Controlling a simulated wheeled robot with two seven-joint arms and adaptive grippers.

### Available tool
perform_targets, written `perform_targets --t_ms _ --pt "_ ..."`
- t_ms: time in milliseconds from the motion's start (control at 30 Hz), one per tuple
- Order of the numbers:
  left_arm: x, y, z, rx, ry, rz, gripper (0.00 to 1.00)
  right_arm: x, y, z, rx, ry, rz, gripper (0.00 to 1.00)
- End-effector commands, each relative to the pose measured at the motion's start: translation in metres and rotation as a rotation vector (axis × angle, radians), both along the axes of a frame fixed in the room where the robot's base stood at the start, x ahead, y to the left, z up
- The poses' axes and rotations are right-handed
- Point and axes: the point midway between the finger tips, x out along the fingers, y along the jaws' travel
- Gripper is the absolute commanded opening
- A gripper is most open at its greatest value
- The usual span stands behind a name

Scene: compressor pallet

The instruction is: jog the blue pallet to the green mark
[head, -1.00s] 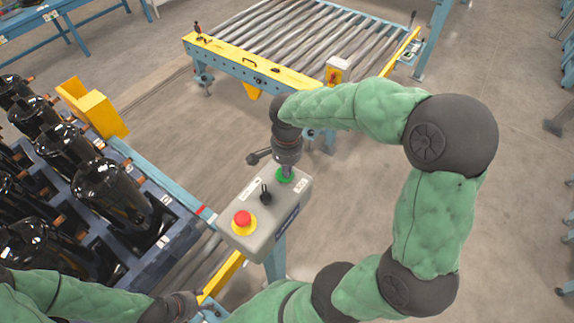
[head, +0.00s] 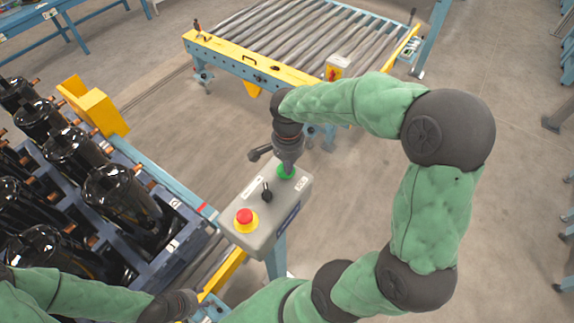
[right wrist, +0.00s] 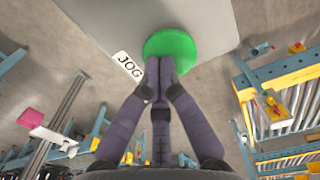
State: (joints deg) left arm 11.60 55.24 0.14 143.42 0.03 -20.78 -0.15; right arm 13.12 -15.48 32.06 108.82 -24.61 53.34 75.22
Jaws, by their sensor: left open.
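The blue pallet (head: 163,258) carries several black compressors and sits on the roller conveyor at the left of the head view. A red mark (head: 204,208) shows on the conveyor's blue side rail; I see no green mark. The grey control box (head: 262,228) has a green button (head: 286,173), a black switch (head: 266,195) and a red stop button (head: 244,216). My right gripper (head: 287,168) is shut with its fingertips at the green button, which also shows in the right wrist view (right wrist: 178,45) beside a "JOG" label. My left gripper (head: 190,300) is open, low near the conveyor edge.
A yellow bracket (head: 100,108) stands at the far end of the pallet's conveyor. A second roller conveyor (head: 300,45) with a yellow front edge stands behind the control box. Open concrete floor (head: 520,200) lies to the right.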

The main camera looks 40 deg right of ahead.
Motion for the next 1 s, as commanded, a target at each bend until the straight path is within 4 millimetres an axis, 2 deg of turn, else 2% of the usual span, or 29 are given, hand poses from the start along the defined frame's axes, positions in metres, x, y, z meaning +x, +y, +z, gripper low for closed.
perform_targets --t_ms 33,100,200,500,700,1000 --pt "0.000 0.000 0.011 0.000 0.000 0.000 0.45 0.004 -0.004 0.016 -0.002 -0.008 -0.002 0.00" --pt "0.000 0.000 0.019 0.000 0.000 0.000 0.45 0.008 -0.009 0.030 -0.003 -0.013 -0.003 0.00" --pt "0.000 0.000 0.012 0.000 -0.001 0.000 0.45 0.009 -0.009 0.049 -0.006 -0.022 -0.001 0.00" --pt "0.000 0.000 0.010 0.000 0.000 0.000 0.45 0.010 -0.009 0.105 -0.006 -0.024 -0.002 0.00" --pt "0.000 0.000 0.010 0.000 0.000 0.000 0.45 0.009 -0.009 0.123 -0.006 -0.023 -0.002 0.00" --pt "0.000 0.000 0.010 0.000 0.000 0.000 0.45 0.009 -0.010 0.126 -0.006 -0.022 -0.003 0.00"
